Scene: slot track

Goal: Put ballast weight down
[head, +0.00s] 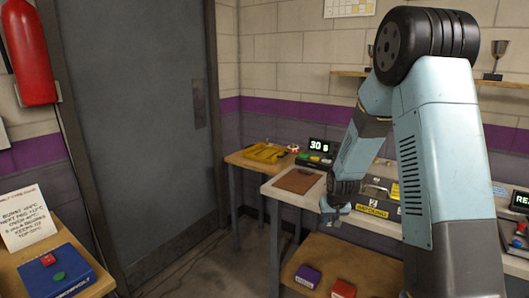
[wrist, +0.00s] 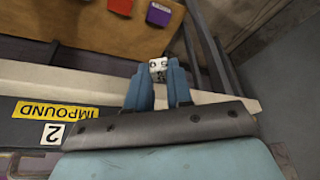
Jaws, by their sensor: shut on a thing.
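My gripper (wrist: 158,82) is shut on a small white block with dark marks, which I take to be the ballast weight (wrist: 158,66). The block sits between the two blue fingertips in the wrist view. In the head view my gripper (head: 335,206) hangs down at the front edge of the white table (head: 278,189), to the right of a brown board (head: 299,180). The block is too small to make out there. In the wrist view it appears over or near the pale table edge (wrist: 70,72); its height cannot be told.
A lower wooden surface (head: 340,255) holds a purple box (head: 308,277) and a red box (head: 343,288). A grey case with a yellow label (head: 372,211) stands right of my gripper. A 30 s display (head: 319,145) and yellow tray (head: 266,153) are behind.

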